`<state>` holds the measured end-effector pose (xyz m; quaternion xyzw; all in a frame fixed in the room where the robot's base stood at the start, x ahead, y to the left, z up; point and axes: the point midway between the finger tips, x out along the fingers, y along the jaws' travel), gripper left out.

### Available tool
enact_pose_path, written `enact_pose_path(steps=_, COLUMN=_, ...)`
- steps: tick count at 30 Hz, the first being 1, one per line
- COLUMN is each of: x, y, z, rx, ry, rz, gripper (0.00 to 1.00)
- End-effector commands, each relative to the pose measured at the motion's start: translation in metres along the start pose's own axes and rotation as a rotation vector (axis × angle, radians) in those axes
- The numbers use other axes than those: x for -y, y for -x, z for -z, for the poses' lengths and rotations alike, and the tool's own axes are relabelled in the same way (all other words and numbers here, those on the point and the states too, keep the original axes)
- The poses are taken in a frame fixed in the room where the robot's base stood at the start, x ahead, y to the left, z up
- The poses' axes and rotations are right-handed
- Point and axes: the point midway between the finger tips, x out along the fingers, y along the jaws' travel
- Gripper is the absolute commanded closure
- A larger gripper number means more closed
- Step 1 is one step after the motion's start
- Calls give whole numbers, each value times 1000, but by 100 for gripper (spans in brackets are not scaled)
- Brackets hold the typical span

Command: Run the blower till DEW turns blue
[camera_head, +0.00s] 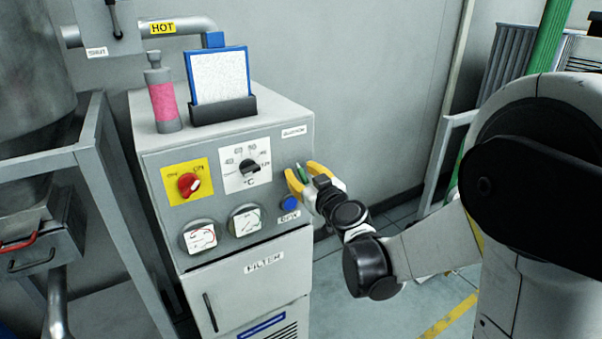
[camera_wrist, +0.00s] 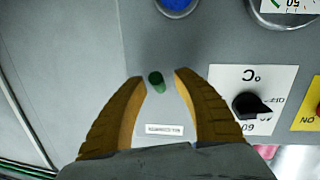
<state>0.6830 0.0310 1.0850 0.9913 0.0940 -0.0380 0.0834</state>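A small green knob or lever (camera_head: 302,173) sticks out of the upper right of the grey machine's front panel. It also shows in the wrist view (camera_wrist: 156,80). My gripper (camera_head: 299,176) has yellow fingers, open on either side of the green part, with a gap on both sides in the wrist view (camera_wrist: 161,78). Below it, a round lamp (camera_head: 290,204) is blue, with a label (camera_head: 289,217) that seems to read DEW. The lamp also shows at the wrist view's top edge (camera_wrist: 177,4). A small label (camera_head: 293,131) above is too blurred to read.
A red rotary switch (camera_head: 188,185) sits on a yellow plate, left of a black °C dial (camera_head: 250,167). Two gauges (camera_head: 199,237) are below. A FILTER door (camera_head: 250,285) is lower. A pink-filled bottle (camera_head: 163,103) and a blue-framed panel (camera_head: 219,77) stand on top.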

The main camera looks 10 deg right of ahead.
Motion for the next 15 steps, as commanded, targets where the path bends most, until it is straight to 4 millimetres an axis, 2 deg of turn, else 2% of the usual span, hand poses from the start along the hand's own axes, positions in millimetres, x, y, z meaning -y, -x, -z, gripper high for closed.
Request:
enact_pose_path(steps=8, x=0, y=4, z=0, rx=0, ry=0, rz=0, gripper=64)
enact_pose_path(steps=11, x=0, y=16, z=0, rx=0, ry=-1, rz=-1, gripper=64)
enact_pose_path(steps=15, x=0, y=45, z=0, rx=1, ry=-1, rz=-1, gripper=64)
